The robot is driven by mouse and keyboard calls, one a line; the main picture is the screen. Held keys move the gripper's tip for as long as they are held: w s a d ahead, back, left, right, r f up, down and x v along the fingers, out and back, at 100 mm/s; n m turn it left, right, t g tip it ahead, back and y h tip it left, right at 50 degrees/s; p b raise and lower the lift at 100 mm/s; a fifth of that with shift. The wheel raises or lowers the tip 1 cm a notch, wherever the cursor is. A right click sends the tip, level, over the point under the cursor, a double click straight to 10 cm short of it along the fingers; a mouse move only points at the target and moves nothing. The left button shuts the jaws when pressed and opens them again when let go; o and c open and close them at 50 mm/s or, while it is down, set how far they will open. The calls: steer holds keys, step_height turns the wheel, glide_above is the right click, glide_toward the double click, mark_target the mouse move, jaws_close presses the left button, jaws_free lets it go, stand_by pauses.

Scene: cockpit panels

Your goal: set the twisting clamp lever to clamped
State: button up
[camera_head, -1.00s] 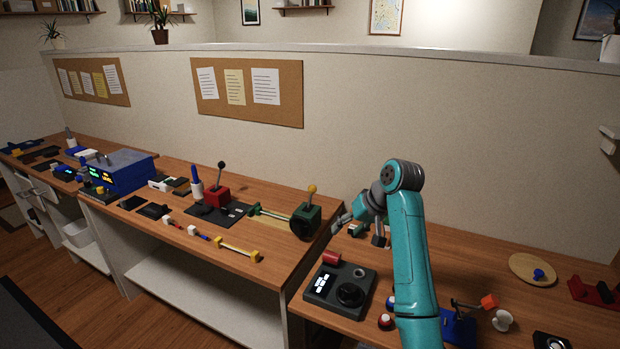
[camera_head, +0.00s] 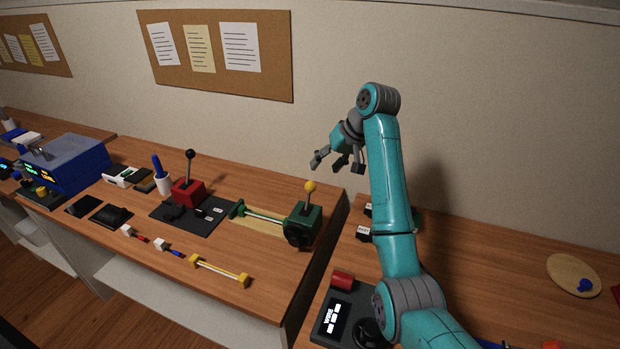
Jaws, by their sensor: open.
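My gripper (camera_head: 338,162) is open and empty, with its fingers spread. I cannot tell for sure which thing is the twisting clamp lever. At the bottom right edge, slivers of a blue part (camera_head: 490,344) and an orange part (camera_head: 551,345) show, mostly cut off by the frame and my arm.
A red block with a black-knobbed lever (camera_head: 188,190) stands on the left bench. A dark panel with a red cylinder (camera_head: 343,280) sits at the front of the right bench. A round wooden board (camera_head: 573,268) lies at right. The right bench's middle is bare.

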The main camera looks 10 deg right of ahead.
mark_target(312, 182)
steer(key=x, duration=0.9)
steer(key=shift+f, duration=0.1)
jaws_close()
